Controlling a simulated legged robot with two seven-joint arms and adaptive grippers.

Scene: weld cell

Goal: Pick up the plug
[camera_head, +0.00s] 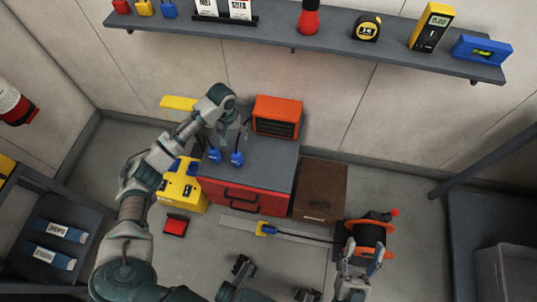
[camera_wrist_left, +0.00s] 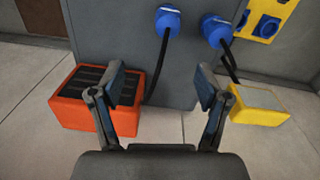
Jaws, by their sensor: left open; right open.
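Two blue plugs lie on the grey top of the red cabinet: a left one (camera_head: 214,155) and a right one (camera_head: 237,158), each on a black cable. Both also show at the top of the left wrist view, one (camera_wrist_left: 168,20) near the middle and one (camera_wrist_left: 217,30) right of it. My left gripper (camera_wrist_left: 163,88) is open and empty, with both plugs beyond its fingertips and apart from them. In the head view it hangs over the back of the cabinet top. My right gripper (camera_head: 361,258) is open at the lower right, in front of the cable reel.
An orange heater (camera_head: 277,116) stands at the back of the cabinet (camera_head: 250,199), a yellow box (camera_head: 179,103) to its left. A yellow power unit (camera_head: 182,185) stands left of the cabinet. The cable reel (camera_head: 368,234) has a yellow connector (camera_head: 267,229) on the floor. A shelf (camera_head: 330,43) runs above.

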